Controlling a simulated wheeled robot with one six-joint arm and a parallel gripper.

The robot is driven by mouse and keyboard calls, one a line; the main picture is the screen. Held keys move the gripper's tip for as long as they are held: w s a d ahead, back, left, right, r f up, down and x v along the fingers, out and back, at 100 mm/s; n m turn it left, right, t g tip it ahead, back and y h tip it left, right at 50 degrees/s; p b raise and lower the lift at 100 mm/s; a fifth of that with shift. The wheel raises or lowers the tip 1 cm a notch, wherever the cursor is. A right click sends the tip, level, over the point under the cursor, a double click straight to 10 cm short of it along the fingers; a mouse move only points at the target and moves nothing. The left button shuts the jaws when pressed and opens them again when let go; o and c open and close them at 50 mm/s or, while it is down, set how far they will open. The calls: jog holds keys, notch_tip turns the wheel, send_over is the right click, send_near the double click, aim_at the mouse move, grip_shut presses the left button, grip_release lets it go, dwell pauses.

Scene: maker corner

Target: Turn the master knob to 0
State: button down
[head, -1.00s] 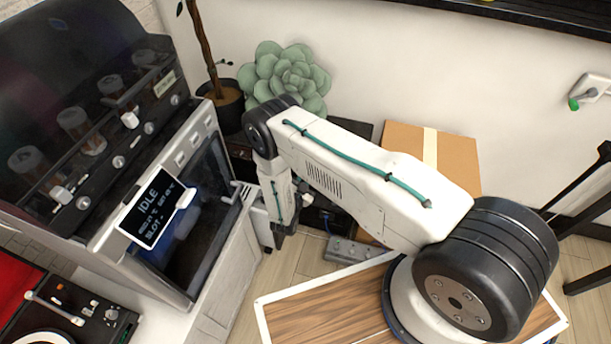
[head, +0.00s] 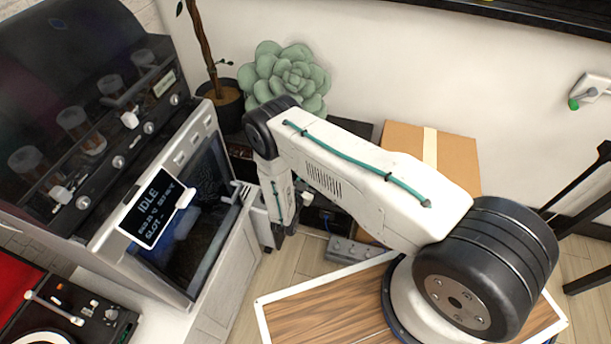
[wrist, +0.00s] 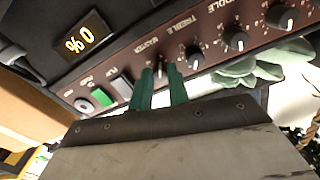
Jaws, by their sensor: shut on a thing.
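A dark red-brown amplifier panel (wrist: 210,52) with white labels crosses the wrist view. The master knob (wrist: 159,68) sits below the MASTER label, mostly hidden between my fingers. My gripper (wrist: 160,74) is shut on it with its two green fingers, one on each side. In the head view my arm reaches down beside the plant, and my fingertips and the knob cannot be made out there.
The treble knob (wrist: 195,57) is close to the right of my fingers, with more knobs beyond. A green switch (wrist: 103,97) and a round jack are to the left. In the head view a machine (head: 165,215) stands left and a cardboard box (head: 455,155) right.

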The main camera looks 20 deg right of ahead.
jog(key=c, duration=1.3)
grip_release()
jog(key=shift+c, duration=0.2)
jog(key=shift+s, duration=0.1)
jog(key=v, duration=0.7)
jog(key=shift+s+a, duration=0.3)
jog(key=shift+f, duration=0.1)
